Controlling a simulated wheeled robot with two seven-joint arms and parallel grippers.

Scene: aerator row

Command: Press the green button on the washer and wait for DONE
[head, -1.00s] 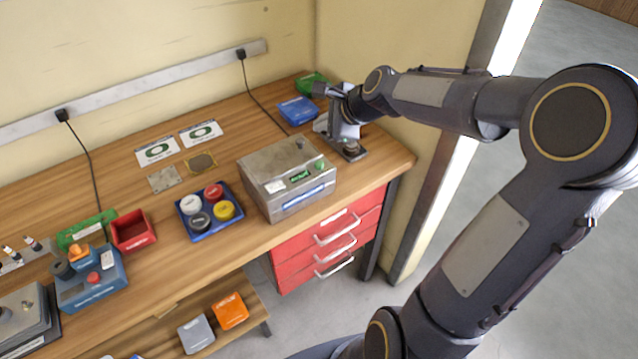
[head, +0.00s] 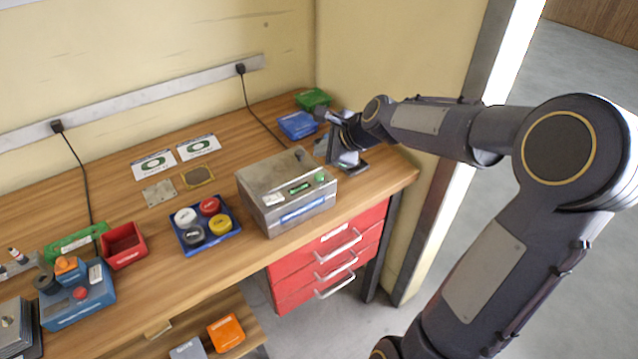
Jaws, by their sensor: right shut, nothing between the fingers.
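The washer appears to be the grey metal box (head: 262,184) near the right end of the bench. On its front edge are a small green display (head: 300,188), whose text is too small to read, and a green button (head: 319,177) to the right of it. My right gripper (head: 338,138) is shut and empty. It is behind and to the right of the box, apart from the button, close over a grey metal stand (head: 352,166). Its fingertips are hard to make out against the stand. My left gripper is out of view.
A blue tray with several round caps (head: 236,232) sits left of the washer. Blue (head: 297,125) and green (head: 313,98) bins stand at the back right. A red bin (head: 124,245) and a blue device (head: 85,305) are at left. Red drawers (head: 328,260) hang below the bench.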

